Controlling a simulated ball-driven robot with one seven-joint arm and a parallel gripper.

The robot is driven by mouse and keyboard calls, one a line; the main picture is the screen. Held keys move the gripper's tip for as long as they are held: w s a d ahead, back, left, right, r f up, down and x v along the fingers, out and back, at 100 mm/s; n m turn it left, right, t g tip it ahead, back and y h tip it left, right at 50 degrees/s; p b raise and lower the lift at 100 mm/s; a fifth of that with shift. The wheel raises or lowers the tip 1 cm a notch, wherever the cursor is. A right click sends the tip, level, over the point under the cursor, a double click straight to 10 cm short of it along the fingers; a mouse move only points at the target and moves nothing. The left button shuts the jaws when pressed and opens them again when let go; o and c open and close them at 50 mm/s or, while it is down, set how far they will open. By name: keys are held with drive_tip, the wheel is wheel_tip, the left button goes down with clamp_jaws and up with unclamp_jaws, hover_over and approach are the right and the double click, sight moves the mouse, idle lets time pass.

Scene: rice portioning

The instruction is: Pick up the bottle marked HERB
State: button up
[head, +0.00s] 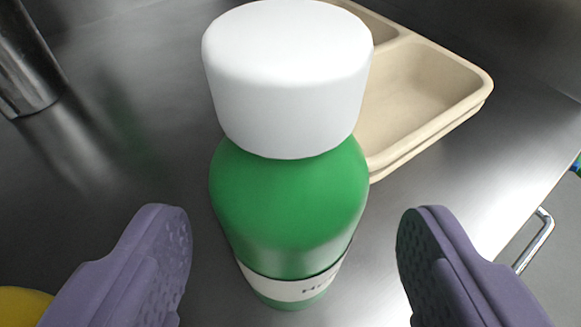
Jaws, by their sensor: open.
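A green bottle (290,205) with a wide white cap stands in the middle of the head view on the metal counter. My gripper (293,255) is open, with one purple finger to the left of the bottle and the other to the right. Both fingers are apart from the bottle, with a gap on each side.
A beige compartment tray (477,97) lies behind the bottle to the right. A shiny metal cylinder (28,60) stands at the upper left. Part of a yellow thing (22,307) shows at the lower left. The counter's edge and a metal handle (535,240) are at the right.

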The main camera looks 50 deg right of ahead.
drive_tip(key=b+x, duration=0.2)
drive_tip(key=x, duration=0.3)
drive_tip(key=shift+w, duration=0.1)
drive_tip(key=shift+a, duration=0.1)
drive_tip(key=shift+c, duration=0.7)
drive_tip(key=c, duration=0.8)
drive_tip(key=shift+r, duration=0.1)
